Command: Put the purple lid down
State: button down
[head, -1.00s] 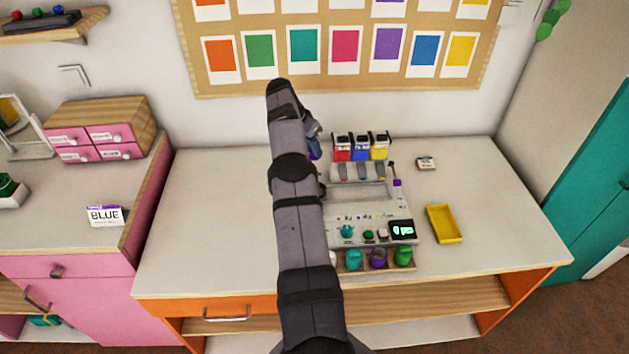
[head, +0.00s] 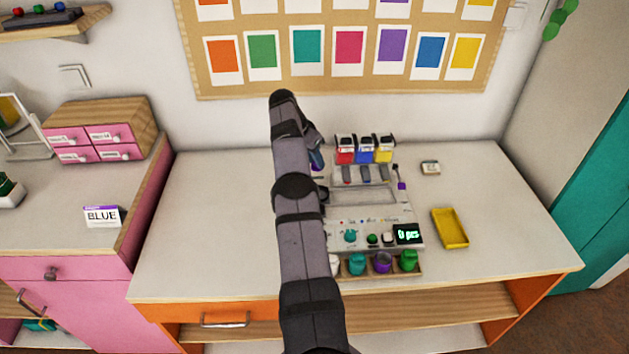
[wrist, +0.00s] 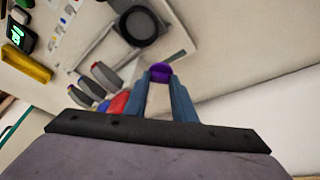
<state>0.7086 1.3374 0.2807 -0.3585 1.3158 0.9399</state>
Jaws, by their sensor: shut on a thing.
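The purple lid (wrist: 160,70) is held between the fingertips of my gripper (wrist: 160,78) in the wrist view. The gripper is shut on it, and the fingers hide part of it. In the head view my arm covers most of the gripper, and only a bit of the bluish fingers (head: 316,156) shows left of the machine. The lid appears to be above the table; whether it touches anything I cannot tell. A purple jar (head: 382,263) stands in the wooden rack at the front, its top seemingly open.
The grey machine (head: 365,215) with red, blue and yellow containers (head: 364,150) on top stands right of my arm. A yellow tray (head: 450,229) lies to its right. A dark round dish (wrist: 140,25) shows beyond the lid. The table left of my arm is clear.

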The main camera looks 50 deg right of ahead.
jog(key=shift+f, duration=3.2)
jog(key=shift+f, duration=0.2)
jog(key=c, duration=1.5)
grip_release()
jog(key=shift+r, duration=0.1)
jog(key=shift+o, duration=0.2)
jog(key=shift+r+p, duration=0.2)
jog(key=shift+p, duration=0.15)
jog(key=b+v, duration=0.2)
jog(key=v, duration=0.9)
jog(key=shift+a+r+b, duration=0.2)
jog(key=shift+r+b, duration=0.15)
jog(key=shift+r, duration=0.05)
